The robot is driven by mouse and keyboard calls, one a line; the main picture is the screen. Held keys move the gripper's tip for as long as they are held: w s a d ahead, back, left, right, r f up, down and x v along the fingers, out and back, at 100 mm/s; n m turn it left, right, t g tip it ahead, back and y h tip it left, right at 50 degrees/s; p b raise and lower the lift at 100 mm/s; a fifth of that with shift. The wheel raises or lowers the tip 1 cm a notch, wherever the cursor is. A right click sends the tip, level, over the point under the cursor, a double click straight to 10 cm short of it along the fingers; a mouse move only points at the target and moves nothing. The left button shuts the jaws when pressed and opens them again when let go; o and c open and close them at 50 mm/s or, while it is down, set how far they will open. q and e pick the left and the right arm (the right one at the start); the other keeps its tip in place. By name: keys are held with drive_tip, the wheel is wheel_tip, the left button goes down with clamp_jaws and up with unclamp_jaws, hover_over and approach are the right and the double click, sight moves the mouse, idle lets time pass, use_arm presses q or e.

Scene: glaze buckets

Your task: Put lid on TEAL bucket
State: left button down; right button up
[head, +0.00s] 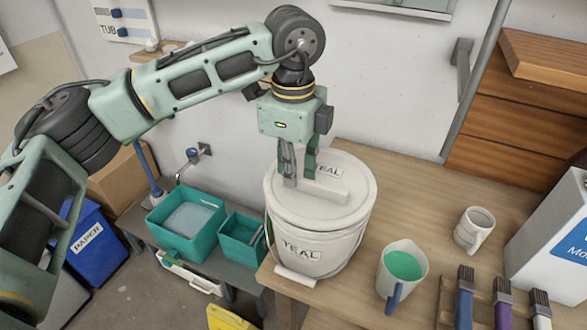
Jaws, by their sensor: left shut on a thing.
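The white bucket (307,245) labelled TEAL stands upright near the left edge of the wooden table. A round white lid (345,200) with a TEAL label and a raised bar handle lies over the bucket's mouth and looks roughly in line with its rim. Whether it is pressed fully down I cannot tell. My left gripper (297,178) points down from above and is shut on the lid's bar handle. My right gripper is not in view.
A jug of teal glaze (401,272) and a white mug (474,230) stand to the right of the bucket. Several brushes (502,304) lie at the front right. Teal tubs (187,220) sit on a lower bench at left. The table behind the bucket is clear.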

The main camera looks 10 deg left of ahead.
use_arm(q)
drive_tip(key=shift+f+b, duration=0.45)
drive_tip(key=shift+b, duration=0.35)
idle(1.0)
drive_tip(key=c, duration=1.7)
unclamp_jaws()
drive_tip(key=shift+c, duration=0.2)
drive_tip(key=shift+o, duration=0.4)
drive_tip(key=o, duration=0.4)
drive_tip(key=shift+r+p, duration=1.75)
drive_tip(key=shift+r, duration=1.8)
